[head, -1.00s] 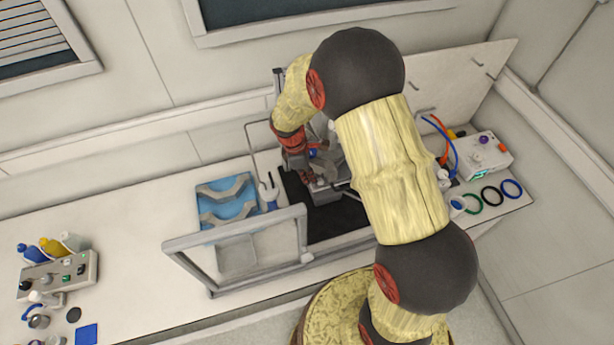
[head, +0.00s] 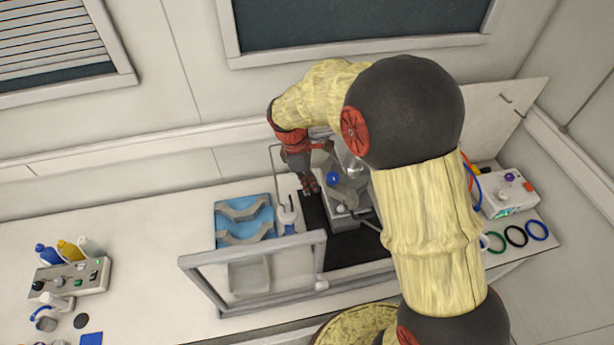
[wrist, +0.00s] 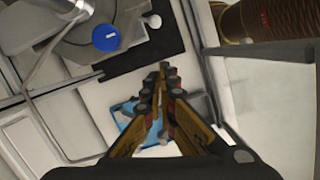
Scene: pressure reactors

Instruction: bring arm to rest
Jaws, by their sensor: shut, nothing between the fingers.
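My gripper (head: 310,189) is shut and empty. In the head view it points down beside the grey reactor (head: 347,190), near the left edge of the black mat (head: 318,217). My arm arches over the bench from the lower right and hides part of the reactor. In the wrist view the closed fingers (wrist: 161,75) are in the middle, with the blue tray (wrist: 127,110) partly behind them. The reactor's blue knob (wrist: 106,38) shows at the upper left, apart from the fingers.
A framed clear panel (head: 252,256) stands at the bench front. The blue tray (head: 262,213) with grey cradles lies left of my gripper. A control box (head: 70,277) with bottles is at far left, and a white box (head: 508,194) with coloured rings at right.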

